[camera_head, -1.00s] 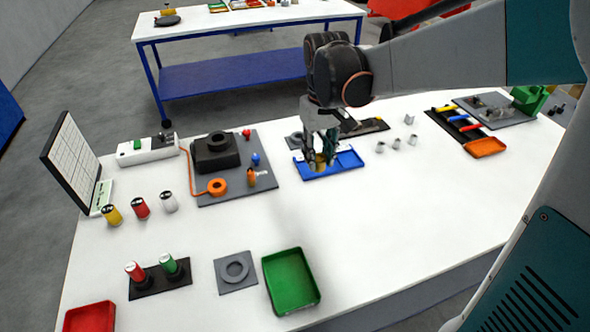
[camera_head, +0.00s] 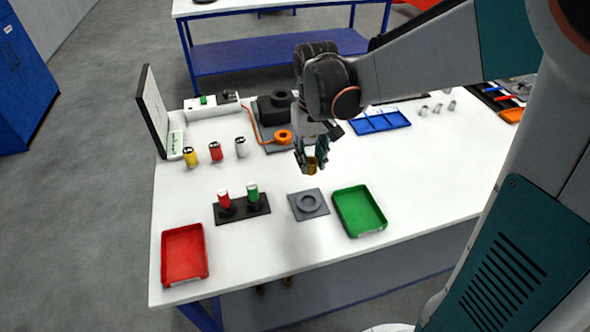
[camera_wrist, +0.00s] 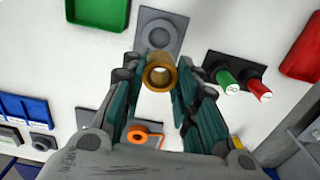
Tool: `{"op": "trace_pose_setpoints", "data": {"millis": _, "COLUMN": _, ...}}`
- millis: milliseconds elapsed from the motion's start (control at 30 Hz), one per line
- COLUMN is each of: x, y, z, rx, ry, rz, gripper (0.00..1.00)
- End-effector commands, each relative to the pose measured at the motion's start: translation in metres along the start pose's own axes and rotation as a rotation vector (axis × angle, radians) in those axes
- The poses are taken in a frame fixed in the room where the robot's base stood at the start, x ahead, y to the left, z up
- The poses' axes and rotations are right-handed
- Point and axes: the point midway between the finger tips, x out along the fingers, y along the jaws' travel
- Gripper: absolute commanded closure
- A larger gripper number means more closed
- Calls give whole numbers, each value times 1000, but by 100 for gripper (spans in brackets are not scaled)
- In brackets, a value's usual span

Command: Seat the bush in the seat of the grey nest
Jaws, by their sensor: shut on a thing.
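The bush (camera_head: 312,167) is a brass-coloured ring held between the fingertips of my gripper (camera_head: 311,157), in the air above the white table. In the wrist view the bush (camera_wrist: 160,72) shows its open bore, with my gripper's fingers (camera_wrist: 159,84) shut on both its sides. The grey nest (camera_head: 295,205) is a square plate with a raised round seat (camera_head: 309,202), lying between the black two-post stand and the green tray. In the wrist view the nest (camera_wrist: 176,21) lies just beyond the bush; its seat (camera_wrist: 159,36) looks empty. The bush is apart from the nest.
A green tray (camera_head: 360,211) stands right of the nest. A black stand (camera_head: 241,207) with a red and a green cylinder stands left, and a red tray (camera_head: 184,255) beyond it. Yellow, red and white cylinders stand behind, near a dark block (camera_head: 275,107). A blue tray (camera_head: 380,122) is farther right.

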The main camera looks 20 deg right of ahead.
Motion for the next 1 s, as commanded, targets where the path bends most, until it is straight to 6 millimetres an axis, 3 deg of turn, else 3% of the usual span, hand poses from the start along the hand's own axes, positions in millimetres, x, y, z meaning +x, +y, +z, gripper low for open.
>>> {"op": "trace_pose_setpoints", "data": {"millis": 100, "x": 34, "y": 0, "z": -1, "rx": 0, "ry": 0, "rz": 0, "gripper": 100}}
{"op": "trace_pose_setpoints", "data": {"millis": 333, "x": 82, "y": 0, "z": -1, "rx": 0, "ry": 0, "rz": 0, "gripper": 100}}
{"op": "trace_pose_setpoints", "data": {"millis": 667, "x": 106, "y": 0, "z": -1, "rx": 0, "ry": 0, "rz": 0, "gripper": 100}}
{"op": "trace_pose_setpoints", "data": {"millis": 900, "x": 139, "y": 0, "z": -1, "rx": 0, "ry": 0, "rz": 0, "gripper": 100}}
{"op": "trace_pose_setpoints", "data": {"millis": 1000, "x": 140, "y": 0, "z": -1, "rx": 0, "ry": 0, "rz": 0, "gripper": 100}}
